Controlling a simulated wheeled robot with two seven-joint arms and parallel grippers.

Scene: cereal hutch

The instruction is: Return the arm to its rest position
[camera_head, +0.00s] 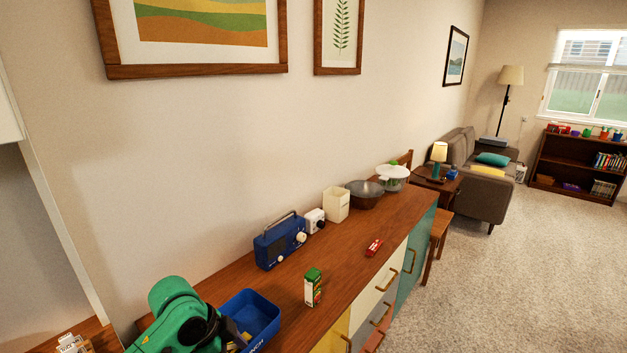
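My green and dark grey arm (172,312) comes in at the lower left, over the near end of the wooden hutch top (335,262). I take it for my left arm. Its dark wrist end is beside or over a blue lunch box (262,318) and hides part of it. The fingertips cannot be made out, so I cannot tell whether that gripper is open or holding something. My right gripper is not in view.
A green and white carton (312,287) stands right of the lunch box. A blue radio (279,241), a cream canister (336,204) and a dark bowl (365,194) line the wall. A small red box (374,247) lies near the front edge. Carpet (500,270) is clear at right.

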